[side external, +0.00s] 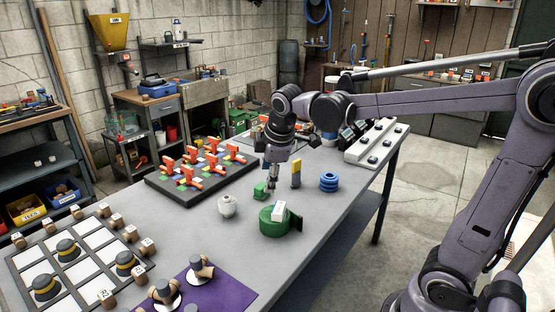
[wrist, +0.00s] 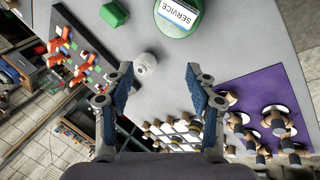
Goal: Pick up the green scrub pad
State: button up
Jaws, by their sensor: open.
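The small green scrub pad (side external: 260,189) is a blocky piece on the grey table, near the middle in the side view. In the wrist view the green scrub pad (wrist: 113,14) lies at the top, left of centre, beyond the fingertips. My gripper (side external: 271,188) points down just right of the pad in the side view; I cannot tell its exact height above the table. In the wrist view my gripper (wrist: 158,72) is open, with nothing between its two blue-padded fingers.
A green round container (side external: 275,222) with a white SERVICE label stands nearby. A white round jar (side external: 228,206), yellow-and-grey block (side external: 296,174) and blue ring stack (side external: 328,181) are close. A black board (side external: 160,185) with orange pieces lies left. Bare table (side external: 330,215) shows at right.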

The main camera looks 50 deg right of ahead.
jog(key=w+d+f+n+g+h, duration=0.1)
jog(key=w+d+f+n+g, duration=0.1)
jog(key=w+d+n, duration=0.45)
jog(key=n+g+h, duration=0.1)
jog(key=n+g, duration=0.1)
jog(key=n, duration=0.2)
send_near(261, 185)
jog(key=shift+m, duration=0.25)
jog(key=shift+x, duration=5.15)
jog(key=c, duration=1.1)
